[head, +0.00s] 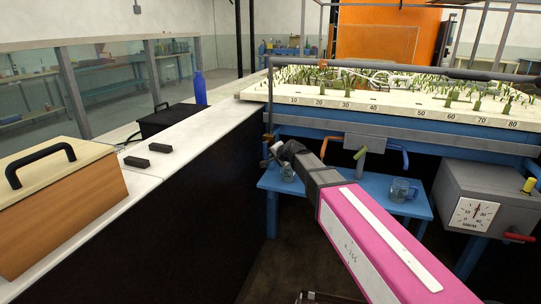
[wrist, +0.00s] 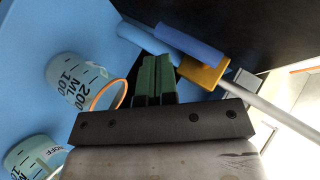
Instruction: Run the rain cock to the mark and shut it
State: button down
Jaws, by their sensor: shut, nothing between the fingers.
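My gripper (head: 273,152) is shut and empty under the left end of the planted tray; its fingertips are hard to make out in the head view. In the wrist view its green fingers (wrist: 157,66) are together. Just beyond them is a cock with a blue lever (wrist: 190,42) and a yellow body (wrist: 205,73) on a pipe; I cannot tell whether they touch. I cannot tell which cock is the rain cock. A grey box with a dial (head: 475,213) carries a red lever (head: 518,237); its needle points about straight up.
A graduated beaker with an orange rim (wrist: 82,84) and a second beaker (wrist: 30,158) stand on the blue lower table. A glass jug (head: 403,190) shows there. A yellow lever (head: 360,153) and orange-blue pipe (head: 393,150) hang below the planted tray (head: 262,92). A white bench (head: 190,130) lies left.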

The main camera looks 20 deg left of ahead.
jog(key=s+d, duration=0.6)
jog(key=d, duration=0.2)
jog(key=s+d+f+n+g+h, duration=0.1)
jog(key=s+d+f, duration=0.4)
jog(key=d, duration=0.7)
jog(key=s+d+f+n+g+h, duration=0.2)
jog(key=s+d+f+g+h, duration=0.2)
jog(key=d+f, duration=0.5)
jog(key=s+d+f+n+g+h, duration=0.1)
jog(key=s+d+f+g+h, duration=0.2)
jog(key=s+d+f, duration=0.4)
jog(key=s+d, duration=0.1)
jog(key=d, duration=0.7)
jog(key=shift+d+h, duration=0.3)
jog(key=shift+d, duration=0.1)
jog(key=shift+w, duration=0.1)
